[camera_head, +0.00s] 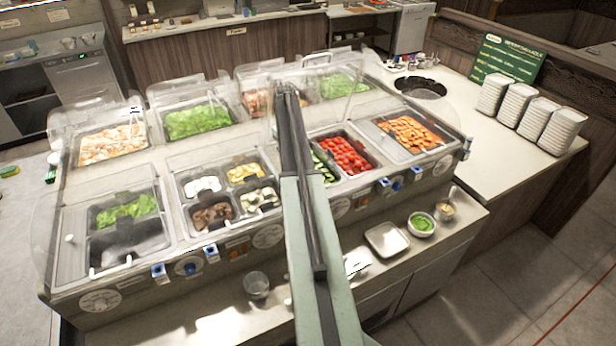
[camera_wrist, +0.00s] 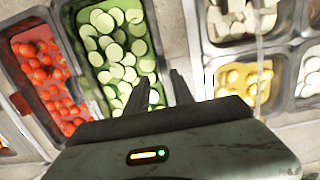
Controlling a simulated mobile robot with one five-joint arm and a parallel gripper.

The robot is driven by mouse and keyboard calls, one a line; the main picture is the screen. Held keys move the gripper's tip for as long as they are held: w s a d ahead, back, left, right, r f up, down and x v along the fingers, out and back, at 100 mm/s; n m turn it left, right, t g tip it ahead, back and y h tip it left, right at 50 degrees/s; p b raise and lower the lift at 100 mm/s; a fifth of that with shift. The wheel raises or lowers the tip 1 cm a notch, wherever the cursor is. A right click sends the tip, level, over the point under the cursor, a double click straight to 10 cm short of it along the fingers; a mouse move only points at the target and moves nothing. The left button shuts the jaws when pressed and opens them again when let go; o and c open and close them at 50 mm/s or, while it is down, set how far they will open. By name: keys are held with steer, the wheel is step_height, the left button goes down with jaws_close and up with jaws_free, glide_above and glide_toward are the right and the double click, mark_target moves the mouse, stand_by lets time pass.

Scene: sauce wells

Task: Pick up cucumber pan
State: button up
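The cucumber pan (camera_wrist: 147,44) shows in the wrist view left of centre, holding pale green slices against a green inner surface. In the head view only a strip of the pan (camera_head: 333,180) shows, just right of my arm, which hides the rest. My gripper (camera_wrist: 161,78) is open in the wrist view, with two dark fingers apart and nothing seen between them. The fingers overlap the pan's right edge and the counter beside it. I cannot tell their height above the pan. In the head view the fingertips cannot be made out.
A tomato pan (camera_head: 347,155) adjoins the cucumber pan. Smaller wells, one with yellow food (camera_wrist: 244,82), lie on the other side. Clear guards (camera_head: 120,215) surround parts of the counter. A white tray (camera_head: 388,239) and small bowls stand on the front ledge.

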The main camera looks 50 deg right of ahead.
steer(key=f+b, duration=0.2)
steer(key=f, duration=0.2)
steer(key=shift+s+a+f+b, duration=0.15)
steer(key=shift+s+b, duration=0.1)
steer(key=shift+b, duration=0.15)
steer(key=shift+r, duration=0.2)
jaws_close()
stand_by(0.7)
